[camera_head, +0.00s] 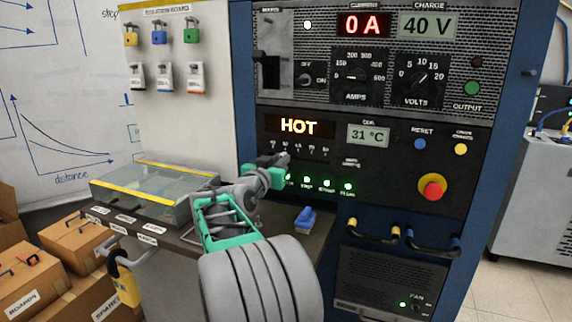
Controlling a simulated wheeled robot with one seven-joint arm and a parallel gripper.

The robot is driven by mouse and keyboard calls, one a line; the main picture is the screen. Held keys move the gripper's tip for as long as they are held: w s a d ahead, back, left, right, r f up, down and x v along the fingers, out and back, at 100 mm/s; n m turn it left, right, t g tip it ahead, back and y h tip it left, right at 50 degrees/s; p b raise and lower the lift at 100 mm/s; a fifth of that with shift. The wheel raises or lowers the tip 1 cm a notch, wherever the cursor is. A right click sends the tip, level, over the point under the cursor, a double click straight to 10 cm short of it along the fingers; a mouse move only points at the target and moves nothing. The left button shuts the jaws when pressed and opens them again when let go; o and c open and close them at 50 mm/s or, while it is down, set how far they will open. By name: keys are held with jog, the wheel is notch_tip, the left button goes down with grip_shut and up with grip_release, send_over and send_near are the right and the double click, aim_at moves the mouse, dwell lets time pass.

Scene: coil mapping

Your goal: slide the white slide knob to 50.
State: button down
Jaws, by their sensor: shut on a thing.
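My gripper (283,161) reaches in from below and is up against the dark lower panel, under the left part of a slide scale (300,146). Its fingers are shut at the slide, on what appears to be the white slide knob. The knob itself is hidden behind the fingers and I cannot see its exact position. The scale's small numbers are too blurred to read surely. The orange display (299,126) above the scale reads HOT. The coil display (368,135) reads 31 °C.
Green lights (326,184) sit just right of my gripper. A red emergency button (432,188) is further right. A blue object (305,220) lies on the dark shelf below. A clear-lidded box (150,192) stands on the shelf's left. The upper displays read 0 A and 40 V.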

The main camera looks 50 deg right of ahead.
jog(key=c, duration=1.4)
grip_release()
jog(key=shift+a, duration=0.1)
jog(key=v, duration=0.7)
jog(key=shift+a, duration=0.3)
jog(key=shift+s, duration=0.1)
